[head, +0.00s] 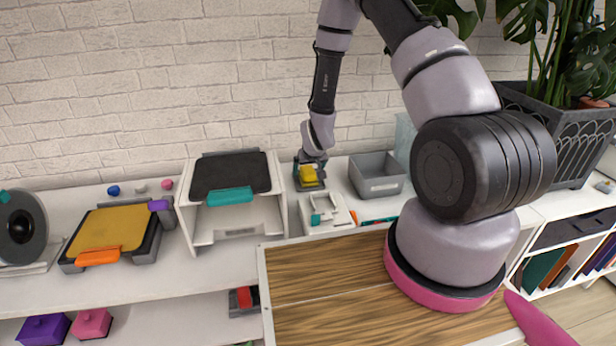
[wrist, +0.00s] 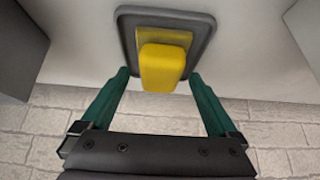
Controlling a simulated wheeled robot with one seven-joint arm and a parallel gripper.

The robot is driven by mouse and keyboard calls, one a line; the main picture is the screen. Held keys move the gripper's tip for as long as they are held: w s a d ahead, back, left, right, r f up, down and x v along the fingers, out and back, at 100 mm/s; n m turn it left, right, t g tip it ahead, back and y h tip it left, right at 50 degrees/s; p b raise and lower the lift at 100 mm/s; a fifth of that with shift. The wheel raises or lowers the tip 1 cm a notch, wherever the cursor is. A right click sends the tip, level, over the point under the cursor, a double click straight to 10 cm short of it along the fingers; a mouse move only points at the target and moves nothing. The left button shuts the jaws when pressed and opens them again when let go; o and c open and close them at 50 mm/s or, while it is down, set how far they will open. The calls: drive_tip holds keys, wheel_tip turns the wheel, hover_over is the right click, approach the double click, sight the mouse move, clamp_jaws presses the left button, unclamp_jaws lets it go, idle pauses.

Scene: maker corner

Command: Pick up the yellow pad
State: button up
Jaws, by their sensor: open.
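The yellow pad (head: 308,175) rests on a small dark grey tray (head: 299,187) on the white shelf, near the wall. In the wrist view the yellow pad (wrist: 161,68) shows as a raised yellow block on the grey tray (wrist: 203,27). My gripper (head: 310,163) hangs just above and behind the pad in the head view. In the wrist view its teal fingers (wrist: 160,75) are spread apart, one on either side of the pad, with gaps visible. The gripper is open and empty. Contact with the pad is not visible.
A grey bin (head: 377,187) stands close to the right of the tray. A white holder (head: 326,218) sits in front of it. A white stand with a dark top (head: 230,172) is to the left. The brick wall is close behind.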

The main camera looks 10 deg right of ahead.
sight(308, 170)
drive_tip(key=shift+w+f, duration=0.25)
drive_tip(key=shift+f, duration=0.1)
drive_tip(key=shift+c, duration=0.3)
clamp_jaws()
wheel_tip(308, 170, up, 10)
idle(0.3)
